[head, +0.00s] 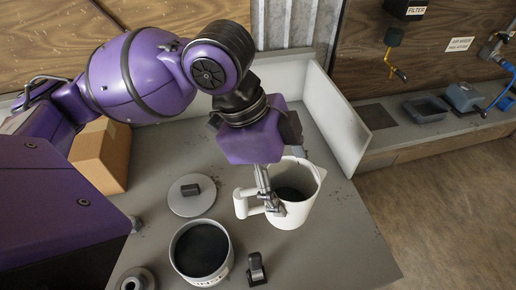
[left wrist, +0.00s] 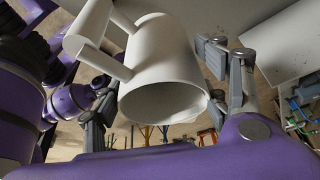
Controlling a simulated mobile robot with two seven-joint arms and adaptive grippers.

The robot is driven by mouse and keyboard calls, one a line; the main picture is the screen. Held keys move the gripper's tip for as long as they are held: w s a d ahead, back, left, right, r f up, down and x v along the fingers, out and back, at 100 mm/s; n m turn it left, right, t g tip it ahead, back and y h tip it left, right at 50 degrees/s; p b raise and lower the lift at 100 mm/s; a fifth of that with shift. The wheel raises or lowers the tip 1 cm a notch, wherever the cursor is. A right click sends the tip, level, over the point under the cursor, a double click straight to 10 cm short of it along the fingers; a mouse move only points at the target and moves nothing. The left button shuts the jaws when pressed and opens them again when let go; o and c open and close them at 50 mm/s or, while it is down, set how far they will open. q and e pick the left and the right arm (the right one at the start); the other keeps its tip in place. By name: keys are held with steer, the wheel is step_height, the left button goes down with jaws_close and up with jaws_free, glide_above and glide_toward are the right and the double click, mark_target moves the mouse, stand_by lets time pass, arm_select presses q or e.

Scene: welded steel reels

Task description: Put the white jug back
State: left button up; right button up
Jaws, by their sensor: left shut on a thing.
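The white jug (head: 300,215) is over the right part of the grey worktop, its handle toward the left and its inside dark. My left gripper (head: 280,185) comes down on it from above and is shut on it, with one finger near the handle side. In the left wrist view the jug (left wrist: 165,80) fills the middle, mouth toward the camera, between the fingers of my left gripper (left wrist: 170,95). I cannot tell whether its base touches the worktop. My right gripper is not in view.
On the worktop (head: 340,245) stand a grey pot (head: 203,281) with dark contents, a round lid (head: 190,207), a small black object (head: 257,270) and a cardboard box (head: 108,160). A white panel (head: 335,120) edges the right side. The worktop's front right is clear.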

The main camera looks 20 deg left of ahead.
mark_target(275, 181)
arm_select(q)
steer(key=f, duration=0.1)
steer(key=w+f, duration=0.1)
steer(key=f, duration=0.2)
steer(key=shift+w+f+b, duration=0.1)
steer(key=shift+w+b, duration=0.2)
steer(key=shift+b, duration=0.1)
steer(key=w+a+f+b, duration=0.1)
steer(key=b, duration=0.1)
steer(key=w+a+f+b, duration=0.1)
steer(key=b, duration=0.2)
steer(key=shift+w+a+f, duration=0.2)
steer(key=shift+w+f, duration=0.1)
steer(key=shift+f, duration=0.1)
steer(key=w+a+f+b, duration=0.1)
steer(key=w+a+f, duration=0.4)
steer(key=w+f, duration=0.3)
steer(key=shift+w+f, duration=0.15)
steer(key=shift+f, duration=0.75)
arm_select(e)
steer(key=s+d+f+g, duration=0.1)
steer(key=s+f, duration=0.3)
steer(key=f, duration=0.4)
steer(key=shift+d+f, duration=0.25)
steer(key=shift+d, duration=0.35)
arm_select(q)
steer(key=shift+f, duration=0.15)
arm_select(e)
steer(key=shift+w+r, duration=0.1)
